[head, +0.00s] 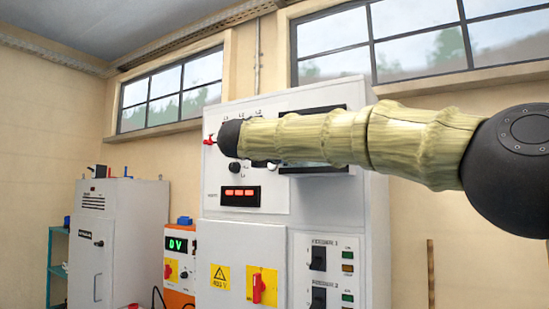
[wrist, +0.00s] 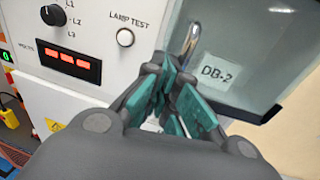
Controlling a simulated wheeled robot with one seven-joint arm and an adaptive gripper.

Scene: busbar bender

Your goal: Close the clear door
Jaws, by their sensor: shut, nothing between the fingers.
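The clear door (wrist: 262,50) fills the upper right of the wrist view, a greyish see-through pane with a dark lower edge and a "DB-2" label. A metal bar handle (wrist: 191,38) stands in front of it. My gripper (wrist: 168,72) has teal finger pads, is shut and empty, and its tips are close to the handle's lower end; I cannot tell whether they touch. In the head view my sleeved arm crosses the door (head: 315,170), leaving mainly its dark upper and lower edges in sight. My fingers are hidden there. How far the door stands open is unclear.
The grey cabinet (head: 380,250) carries a knob, a red display (head: 240,195) and a lamp-test button (wrist: 125,37) left of the door. Below are a red switch (head: 258,288) and breakers. An orange unit (head: 180,265) and a grey locker (head: 125,240) stand left.

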